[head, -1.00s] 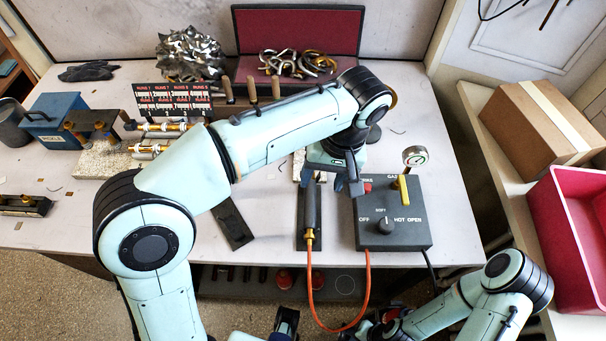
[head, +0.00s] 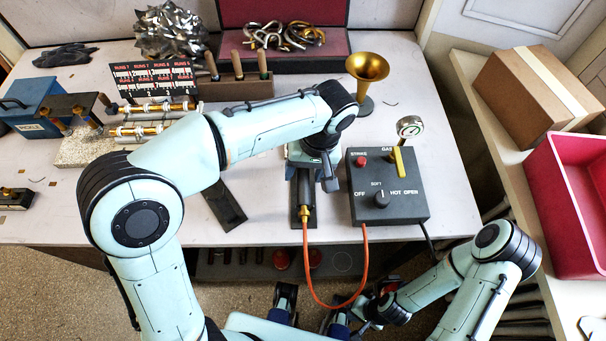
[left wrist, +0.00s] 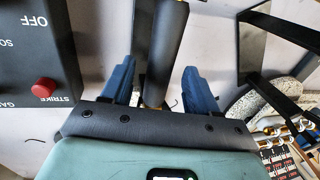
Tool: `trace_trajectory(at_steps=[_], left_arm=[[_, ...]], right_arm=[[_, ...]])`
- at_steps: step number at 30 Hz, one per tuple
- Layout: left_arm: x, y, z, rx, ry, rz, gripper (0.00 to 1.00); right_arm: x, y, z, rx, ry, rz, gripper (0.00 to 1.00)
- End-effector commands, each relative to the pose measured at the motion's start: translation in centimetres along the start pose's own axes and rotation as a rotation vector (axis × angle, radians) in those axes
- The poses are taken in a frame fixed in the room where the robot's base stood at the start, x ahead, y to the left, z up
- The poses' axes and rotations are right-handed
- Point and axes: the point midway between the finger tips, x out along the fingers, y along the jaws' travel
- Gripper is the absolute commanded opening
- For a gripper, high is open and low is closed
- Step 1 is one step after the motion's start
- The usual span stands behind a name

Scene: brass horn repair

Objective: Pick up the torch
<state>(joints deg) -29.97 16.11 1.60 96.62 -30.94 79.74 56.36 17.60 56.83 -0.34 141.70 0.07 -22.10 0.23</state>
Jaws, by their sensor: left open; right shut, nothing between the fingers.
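The torch (head: 305,212) is a dark cylinder with a brass fitting at its near end, joined to an orange hose. It lies by the bench's front edge, left of the control box. My left gripper (head: 316,184) is over its far part and hides that part. In the left wrist view, the torch's dark body (left wrist: 168,40) runs between the two blue fingers of my left gripper (left wrist: 160,88). The fingers are open, with gaps on both sides. My right gripper (head: 340,322) is low at the bottom edge, away from the bench, shut and empty.
The control box (head: 388,190) with knob, gas lever and gauge (head: 409,127) stands close on the right. The orange hose (head: 318,292) loops below the bench edge. A brass bell (head: 366,70) stands behind. A dark strip (head: 226,207) lies to the left.

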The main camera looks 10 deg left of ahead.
Motion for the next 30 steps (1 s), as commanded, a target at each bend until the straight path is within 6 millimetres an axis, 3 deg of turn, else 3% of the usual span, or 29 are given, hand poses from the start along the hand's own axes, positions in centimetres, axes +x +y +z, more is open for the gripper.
trace_trajectory(at_steps=[5, 13, 18, 30], left_arm=[[2.2, 0.1, 0.0, 0.000, -0.002, -0.001, 0.59], [2.5, 0.1, -0.1, 0.000, 0.000, 0.000, 0.59], [2.4, 0.1, -0.1, 0.000, 0.000, 0.000, 0.06], [1.9, 0.0, -0.1, 0.000, 0.002, 0.002, 0.06]], right_arm=[[0.4, 0.1, 0.0, 0.000, -0.001, 0.000, 0.00], [0.4, 0.1, 0.0, 0.000, -0.001, 0.000, 0.00], [0.4, 0.1, 0.0, 0.000, -0.001, 0.000, 0.00], [0.3, 0.1, 0.0, 0.000, -0.001, 0.000, 0.00]])
